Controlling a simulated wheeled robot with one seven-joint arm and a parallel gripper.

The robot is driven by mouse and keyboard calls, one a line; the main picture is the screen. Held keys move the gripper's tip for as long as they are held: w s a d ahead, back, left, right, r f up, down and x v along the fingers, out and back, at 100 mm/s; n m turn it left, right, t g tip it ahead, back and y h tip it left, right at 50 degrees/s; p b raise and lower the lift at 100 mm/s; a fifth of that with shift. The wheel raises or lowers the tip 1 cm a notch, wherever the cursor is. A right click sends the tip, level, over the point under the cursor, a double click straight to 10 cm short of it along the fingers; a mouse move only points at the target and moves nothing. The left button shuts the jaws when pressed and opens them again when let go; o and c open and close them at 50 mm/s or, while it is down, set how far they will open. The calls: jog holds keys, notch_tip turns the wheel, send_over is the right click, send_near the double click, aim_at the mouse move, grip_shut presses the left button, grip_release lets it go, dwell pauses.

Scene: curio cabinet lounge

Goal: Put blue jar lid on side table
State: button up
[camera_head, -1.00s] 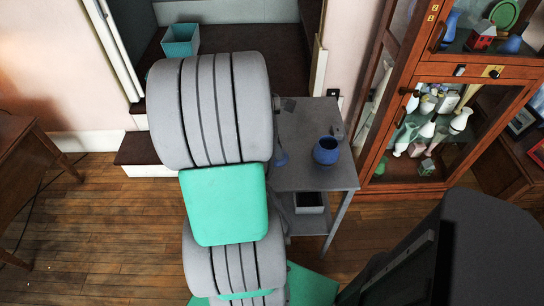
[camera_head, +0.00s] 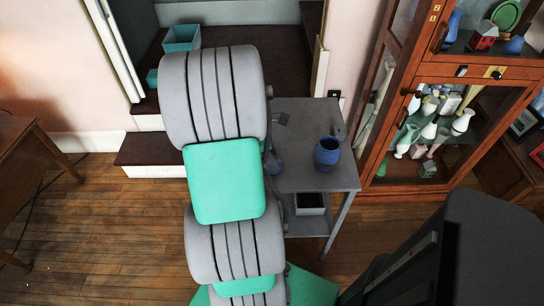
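The side table (camera_head: 310,182) is grey, with a flat top and a lower shelf. A blue jar (camera_head: 327,154) stands upright on its top, its upper end dark.
A grey box (camera_head: 310,205) sits on the lower shelf. A glass cabinet (camera_head: 400,187) with several ornaments stands close on the right. Dark steps (camera_head: 150,150) with a teal bin (camera_head: 182,39) lie behind left. The tabletop's front is clear.

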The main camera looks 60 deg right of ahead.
jog(key=shift+r, duration=0.1)
jog(key=p+v, duration=0.2)
jog(key=v, duration=1)
jog(key=w+a+r+m+t, duration=0.1)
jog(key=w+a+m+t, duration=0.1)
jog(key=w+a, duration=0.75)
jog(key=w+a+m+t+y, duration=0.1)
jog(key=a+m+t+y, duration=0.1)
jog(key=a, duration=2.4)
jog(key=f+m+t, duration=0.1)
jog(key=m, duration=0.1)
jog(key=shift+a+m, duration=0.15)
jog(key=shift+m, duration=0.15)
jog(key=shift+w, duration=0.1)
jog(key=shift+c, duration=0.2)
